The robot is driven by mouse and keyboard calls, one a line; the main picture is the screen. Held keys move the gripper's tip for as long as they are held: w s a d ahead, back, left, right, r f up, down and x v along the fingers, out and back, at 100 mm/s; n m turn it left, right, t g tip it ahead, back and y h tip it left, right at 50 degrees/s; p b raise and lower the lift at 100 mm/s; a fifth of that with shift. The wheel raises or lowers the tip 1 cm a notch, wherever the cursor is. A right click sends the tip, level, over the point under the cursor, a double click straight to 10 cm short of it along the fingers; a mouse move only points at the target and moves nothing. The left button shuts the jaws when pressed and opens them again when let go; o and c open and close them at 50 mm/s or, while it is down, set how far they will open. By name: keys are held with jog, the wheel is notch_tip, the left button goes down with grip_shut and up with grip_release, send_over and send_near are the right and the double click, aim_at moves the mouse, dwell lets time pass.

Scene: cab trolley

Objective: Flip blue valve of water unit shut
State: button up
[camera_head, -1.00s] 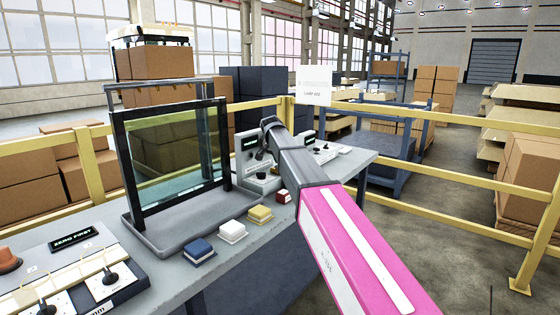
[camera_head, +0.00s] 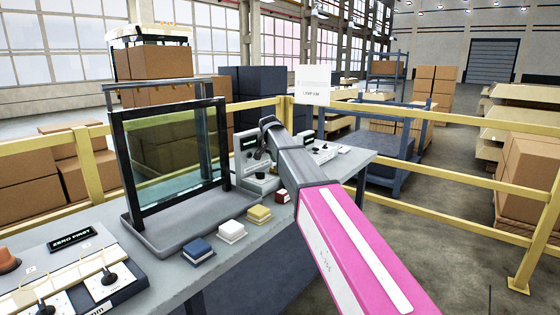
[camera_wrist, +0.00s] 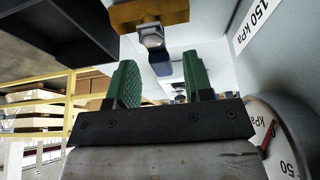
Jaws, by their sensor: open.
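In the wrist view, a brass valve body (camera_wrist: 150,12) with a shiny metal nut is at the top. A blue valve handle (camera_wrist: 161,65) hangs below the nut and shows in the gap between my fingers. My gripper (camera_wrist: 160,74) has two green ridged fingers, apart, one on each side of the blue handle. I cannot tell whether either finger touches it. In the head view my arm hides the gripper and the valve.
A round kPa gauge (camera_wrist: 280,140) sits close to the right of my gripper, below a "150 kPa" label (camera_wrist: 256,24). On the bench stand a framed glass panel (camera_head: 178,150) and small blue (camera_head: 198,250), white (camera_head: 231,231) and yellow (camera_head: 259,213) blocks. A yellow railing (camera_head: 450,170) runs behind.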

jog(key=v, duration=1)
jog(key=shift+s+r, duration=0.2)
jog(key=shift+r, duration=0.1)
jog(key=shift+a, duration=0.1)
